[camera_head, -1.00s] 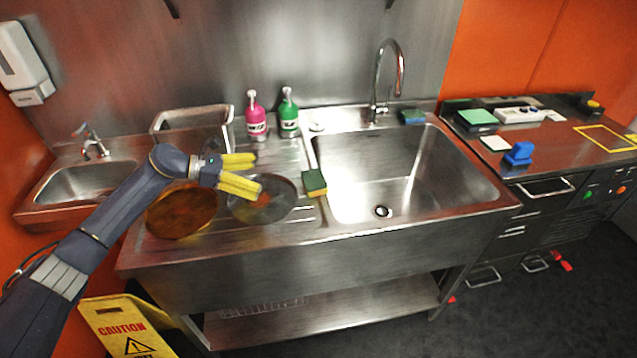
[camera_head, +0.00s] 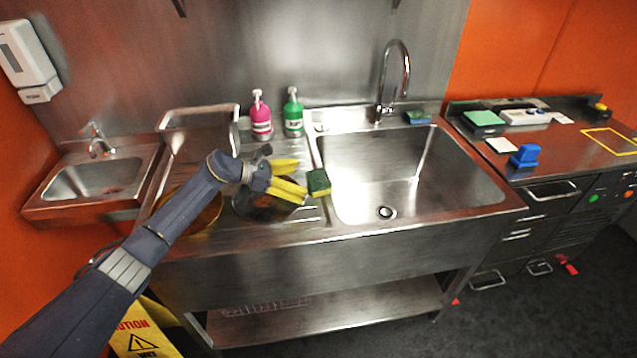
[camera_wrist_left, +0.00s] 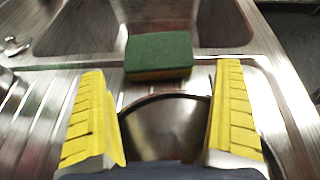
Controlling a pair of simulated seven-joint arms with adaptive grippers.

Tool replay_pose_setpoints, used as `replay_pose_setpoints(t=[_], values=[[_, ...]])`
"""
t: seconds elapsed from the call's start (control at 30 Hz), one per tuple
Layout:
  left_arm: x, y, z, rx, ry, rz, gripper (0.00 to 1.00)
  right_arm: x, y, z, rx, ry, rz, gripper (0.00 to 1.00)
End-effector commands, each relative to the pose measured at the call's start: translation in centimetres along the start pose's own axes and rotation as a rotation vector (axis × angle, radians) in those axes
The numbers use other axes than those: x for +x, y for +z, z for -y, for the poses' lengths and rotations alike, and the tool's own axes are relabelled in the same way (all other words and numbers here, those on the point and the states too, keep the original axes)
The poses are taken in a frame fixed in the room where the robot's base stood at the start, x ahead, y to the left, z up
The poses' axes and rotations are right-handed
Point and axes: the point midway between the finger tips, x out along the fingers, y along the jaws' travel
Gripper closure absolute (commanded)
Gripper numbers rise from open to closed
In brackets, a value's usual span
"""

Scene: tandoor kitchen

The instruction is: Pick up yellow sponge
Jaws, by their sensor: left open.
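The yellow sponge (camera_head: 318,183) with a green top lies on the ledge at the left edge of the large sink. It also shows in the left wrist view (camera_wrist_left: 158,55), green side up with a thin yellow layer below. My left gripper (camera_head: 298,178) has yellow fingers and is open and empty. It is just left of the sponge, above a pan. In the left wrist view the sponge lies ahead of the gap between the fingers (camera_wrist_left: 165,118), apart from both. My right gripper is not in view.
A dark pan (camera_head: 245,208) is under my left gripper, with another pan (camera_head: 205,213) left of it. Pink (camera_head: 261,117) and green (camera_head: 293,113) bottles stand behind. The large sink (camera_head: 400,185) is empty to the right. Another sponge (camera_head: 417,117) lies by the faucet.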

Motion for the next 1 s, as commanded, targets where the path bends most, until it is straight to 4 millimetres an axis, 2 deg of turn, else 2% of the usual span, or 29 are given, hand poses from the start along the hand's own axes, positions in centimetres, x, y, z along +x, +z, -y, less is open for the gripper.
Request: replay_pose_setpoints(t=[0.33,0.73,0.93,1.0], values=[[4.0,0.2,-0.1,-0.002,-0.002,0.002,0.0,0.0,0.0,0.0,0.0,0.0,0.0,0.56],[4.7,0.2,-0.2,-0.001,0.0,0.0,0.0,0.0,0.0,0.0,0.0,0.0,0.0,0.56],[4.7,0.2,-0.2,-0.001,0.0,0.0,0.23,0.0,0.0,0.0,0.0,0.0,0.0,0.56],[4.7,0.2,-0.2,-0.001,0.0,0.0,0.26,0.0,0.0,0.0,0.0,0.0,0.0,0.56]])
